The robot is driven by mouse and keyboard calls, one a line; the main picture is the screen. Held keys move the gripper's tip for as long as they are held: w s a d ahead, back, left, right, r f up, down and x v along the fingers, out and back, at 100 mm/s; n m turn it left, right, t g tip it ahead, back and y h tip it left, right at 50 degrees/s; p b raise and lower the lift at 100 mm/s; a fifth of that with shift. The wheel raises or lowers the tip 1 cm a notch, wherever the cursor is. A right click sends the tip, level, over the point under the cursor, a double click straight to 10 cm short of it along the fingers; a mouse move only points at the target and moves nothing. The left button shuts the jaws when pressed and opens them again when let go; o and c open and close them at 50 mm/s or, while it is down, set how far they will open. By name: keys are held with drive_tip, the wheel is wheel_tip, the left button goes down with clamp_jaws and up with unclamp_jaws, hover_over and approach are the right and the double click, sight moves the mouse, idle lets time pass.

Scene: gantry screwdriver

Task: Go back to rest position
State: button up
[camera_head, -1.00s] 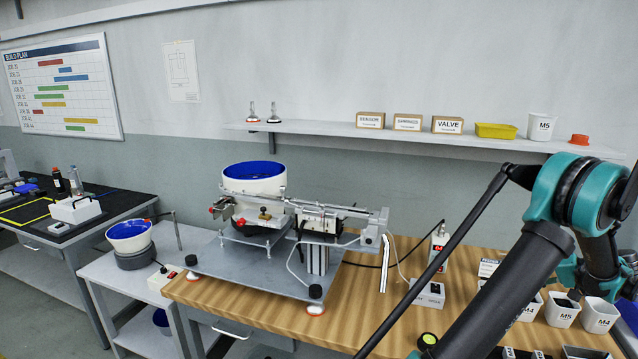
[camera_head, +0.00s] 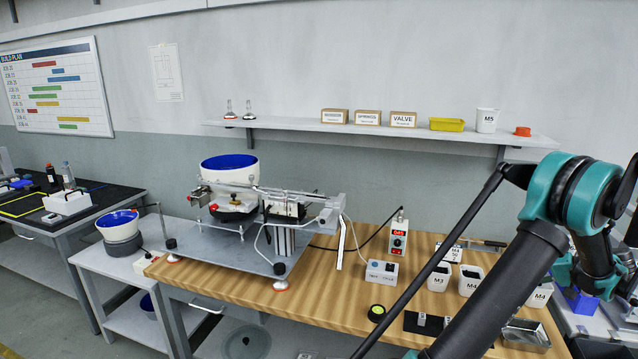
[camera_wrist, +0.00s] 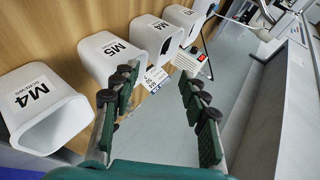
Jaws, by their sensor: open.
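My gripper (camera_wrist: 160,105) shows in the wrist view with its two dark green fingers spread apart and nothing between them. White bins stand to its left in that view: an M4 bin (camera_wrist: 42,108), an M5 bin (camera_wrist: 112,55) and others behind. The fingers are close to the M5 bin; I cannot tell whether they touch it. In the head view my teal and black arm crosses the right side, and the gripper itself is not visible there.
A wooden workbench (camera_head: 225,287) carries a feeder with a white and blue bowl (camera_head: 229,168), a control box (camera_head: 398,238) and bins, including M3 (camera_head: 438,278). A wall shelf (camera_head: 300,126) holds small boxes. Grey floor shows at left.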

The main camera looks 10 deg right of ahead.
drive_tip(key=w+a+r+n+g+h, duration=0.1)
drive_tip(key=w+a+g, duration=0.35)
drive_tip(key=a, duration=1.15)
drive_tip(key=w+a+n+g+h, duration=0.15)
drive_tip(key=w+a, duration=0.55)
drive_tip(key=a, duration=0.8)
drive_tip(key=s+a+f+n+h, duration=0.2)
drive_tip(key=s+a, duration=0.6)
drive_tip(key=a, duration=0.4)
drive_tip(key=s+a+f+n+h, duration=0.2)
drive_tip(key=s+a+f+n, duration=0.1)
drive_tip(key=s+a, duration=0.5)
drive_tip(key=a+f, duration=0.1)
drive_tip(key=a, duration=0.2)
drive_tip(key=shift+a+n+t, duration=0.3)
drive_tip(key=shift+a+n, duration=0.05)
drive_tip(key=shift+a, duration=0.05)
